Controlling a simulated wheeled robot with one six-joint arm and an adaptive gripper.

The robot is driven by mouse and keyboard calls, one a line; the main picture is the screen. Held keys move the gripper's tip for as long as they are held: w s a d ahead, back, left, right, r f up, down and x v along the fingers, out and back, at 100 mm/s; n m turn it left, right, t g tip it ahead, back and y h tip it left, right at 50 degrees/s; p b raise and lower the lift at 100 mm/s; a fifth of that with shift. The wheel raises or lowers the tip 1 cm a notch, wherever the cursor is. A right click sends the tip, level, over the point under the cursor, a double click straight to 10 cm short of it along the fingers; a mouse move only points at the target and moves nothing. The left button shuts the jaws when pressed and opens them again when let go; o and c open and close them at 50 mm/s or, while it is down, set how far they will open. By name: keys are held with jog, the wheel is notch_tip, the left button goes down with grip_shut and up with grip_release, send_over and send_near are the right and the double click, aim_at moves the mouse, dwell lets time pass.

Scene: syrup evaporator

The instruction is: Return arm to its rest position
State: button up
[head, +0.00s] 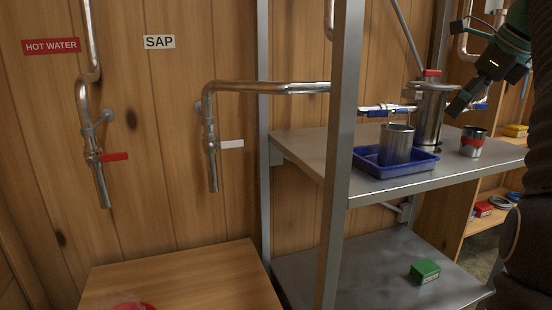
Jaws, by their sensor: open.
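My arm, dark with teal joints, enters at the upper right of the head view. My gripper (463,103) points down and to the left, above the steel shelf (310,146). It is open, and I see nothing held in it. It overlaps the right side of a tall steel canister (430,122) in the picture; I cannot tell whether they touch. A steel cup (396,145) stands upright in a blue tray (366,168) on the shelf. Another steel cup with a red band (472,143) stands to the right, below the gripper.
A grey post (340,130) rises in front of the shelf. Pipes with a red handle (114,157) and a white handle (232,144) hang left. A green box (425,271) lies on the lower shelf. A wooden table (190,275) stands at the lower left, mostly bare.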

jog(key=w+d+f+n+h, duration=0.1)
jog(key=w+d+f+n, duration=0.25)
jog(key=f+n, duration=0.3)
jog(key=s+a+f+n+h, duration=0.1)
jog(key=s+a+f+n, duration=0.25)
jog(key=f+n, duration=0.5)
jog(key=s+a+f+n, duration=0.6)
jog(key=s+a+f, duration=0.4)
jog(key=s, duration=0.2)
jog(key=s+a+f+n, duration=0.6)
jog(key=s+a+f, duration=0.3)
jog(key=s+a, duration=0.1)
jog(key=shift+s+f, duration=0.4)
jog(key=shift+s, duration=0.5)
